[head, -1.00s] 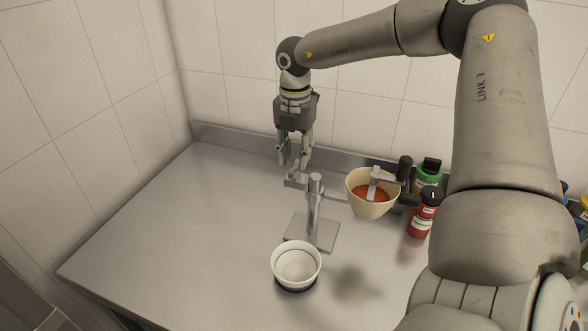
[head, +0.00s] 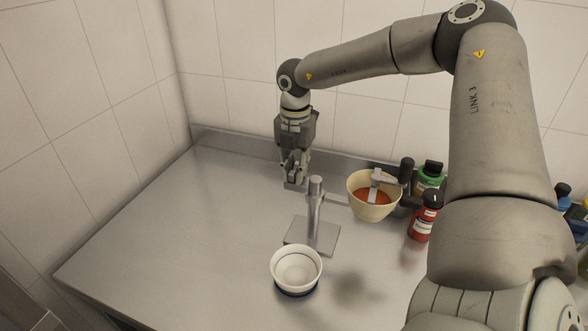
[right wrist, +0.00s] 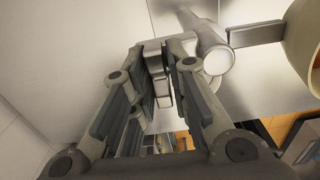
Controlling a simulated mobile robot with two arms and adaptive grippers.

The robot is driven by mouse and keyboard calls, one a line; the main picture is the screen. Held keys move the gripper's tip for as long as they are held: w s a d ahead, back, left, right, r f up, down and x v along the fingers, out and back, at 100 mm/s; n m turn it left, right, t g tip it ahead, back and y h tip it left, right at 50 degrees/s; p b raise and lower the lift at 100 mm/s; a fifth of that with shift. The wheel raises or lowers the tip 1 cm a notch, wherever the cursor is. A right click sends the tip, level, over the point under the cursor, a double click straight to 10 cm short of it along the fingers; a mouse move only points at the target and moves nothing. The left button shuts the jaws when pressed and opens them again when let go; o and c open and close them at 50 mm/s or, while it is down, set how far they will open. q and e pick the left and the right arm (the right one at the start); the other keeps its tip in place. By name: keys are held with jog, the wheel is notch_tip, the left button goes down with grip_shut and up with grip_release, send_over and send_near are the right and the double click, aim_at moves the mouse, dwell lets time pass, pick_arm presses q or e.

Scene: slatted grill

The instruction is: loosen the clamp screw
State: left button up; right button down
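The metal stand has an upright post (head: 315,205) on a square base plate (head: 325,238). Its horizontal arm ends at the clamp screw, a small grey metal piece (right wrist: 160,85) seen between the fingers in the right wrist view. My right gripper (head: 293,180) is low behind and left of the post. Its fingers are close together on both sides of the clamp screw and appear shut on it, with no clear gap; they hide most of the screw in the head view. My left gripper is not in view.
A white bowl (head: 297,268) stands in front. A red bottle (head: 424,218) and a green-labelled jar (head: 428,178) are at the right. The left of the metal table (head: 160,235) is clear.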

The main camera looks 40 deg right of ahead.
jog(key=shift+f+n+b, duration=0.15)
jog(key=shift+n+b, duration=0.25)
jog(key=shift+b, duration=0.1)
jog(key=shift+n+b, duration=0.5)
jog(key=shift+n, duration=0.2)
jog(key=shift+r+n, duration=0.2)
jog(key=shift+n, duration=0.5)
jog(key=shift+w+f+n+b, duration=0.1)
jog(key=shift+f+n+b, duration=0.05)
jog(key=shift+n+b, duration=0.5)
jog(key=shift+n, duration=0.35)
jog(key=shift+n+b, duration=0.35)
jog(key=shift+n, duration=0.35)
